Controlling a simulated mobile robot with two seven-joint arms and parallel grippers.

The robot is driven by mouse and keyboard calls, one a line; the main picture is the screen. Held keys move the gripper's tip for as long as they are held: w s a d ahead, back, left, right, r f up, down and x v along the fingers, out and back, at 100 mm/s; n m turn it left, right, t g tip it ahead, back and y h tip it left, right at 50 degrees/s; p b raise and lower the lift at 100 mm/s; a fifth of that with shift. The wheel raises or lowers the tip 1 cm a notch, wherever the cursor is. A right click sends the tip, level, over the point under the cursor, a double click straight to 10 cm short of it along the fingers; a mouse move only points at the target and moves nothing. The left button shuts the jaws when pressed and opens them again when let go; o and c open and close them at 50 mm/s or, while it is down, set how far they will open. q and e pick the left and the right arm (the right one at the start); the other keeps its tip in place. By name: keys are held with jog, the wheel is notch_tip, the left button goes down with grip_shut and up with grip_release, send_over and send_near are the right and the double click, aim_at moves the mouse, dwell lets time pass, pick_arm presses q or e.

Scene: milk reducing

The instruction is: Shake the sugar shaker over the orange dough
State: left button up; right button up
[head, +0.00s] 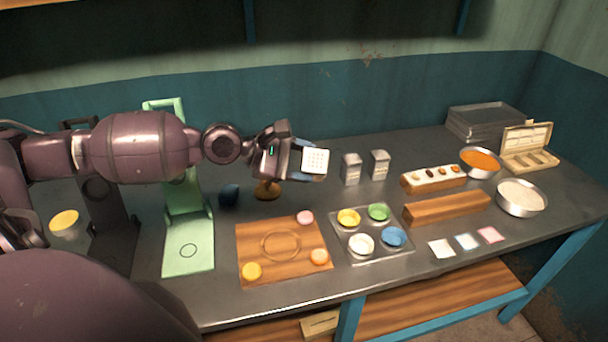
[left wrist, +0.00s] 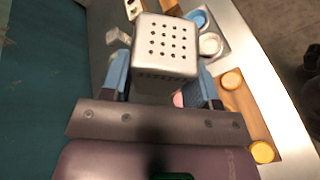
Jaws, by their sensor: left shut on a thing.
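My left gripper (head: 293,160) is shut on a silver, box-shaped sugar shaker (head: 315,161). The orange dough (head: 319,257) is a small disc at the right front of the wooden board (head: 262,262), apart from the shaker and nearer the table's front edge. The dough also shows in the left wrist view (left wrist: 231,79). My right gripper is not seen.
A pink disc (head: 304,217) and a yellow disc (head: 251,271) share the board. A tray of coloured bowls (head: 373,252) lies to its right. Two similar shakers (head: 351,168) (head: 379,163) stand behind the tray. A green stand (head: 188,240) is left of the board.

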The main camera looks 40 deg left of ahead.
pick_arm(q)
jog(key=shift+w+a+r+n+g+b, duration=0.15)
jog(key=shift+n+g+b, duration=0.25)
jog(key=shift+b, duration=0.6)
jog(key=shift+w+a+r+n+g+h+b, duration=0.1)
jog(key=shift+w+r+n+g+h+b, duration=0.1)
jog(key=shift+r+n+g+h+b, duration=0.15)
jog(key=g+b, duration=0.1)
jog(key=r+n+g+h+b, duration=0.1)
jog(key=shift+w+a+r+n+h+b, duration=0.25)
jog(key=shift+w+a+b, duration=0.1)
jog(key=shift+r, duration=0.2)
jog(key=shift+a+r+n+g+h+b, duration=0.1)
jog(key=shift+r+n+g+h+b, duration=0.15)
jog(key=shift+b, duration=0.2)
jog(key=shift+w+a+r+n+h, duration=0.1)
jog(key=shift+r+n+h, duration=0.15)
jog(key=shift+r, duration=0.1)
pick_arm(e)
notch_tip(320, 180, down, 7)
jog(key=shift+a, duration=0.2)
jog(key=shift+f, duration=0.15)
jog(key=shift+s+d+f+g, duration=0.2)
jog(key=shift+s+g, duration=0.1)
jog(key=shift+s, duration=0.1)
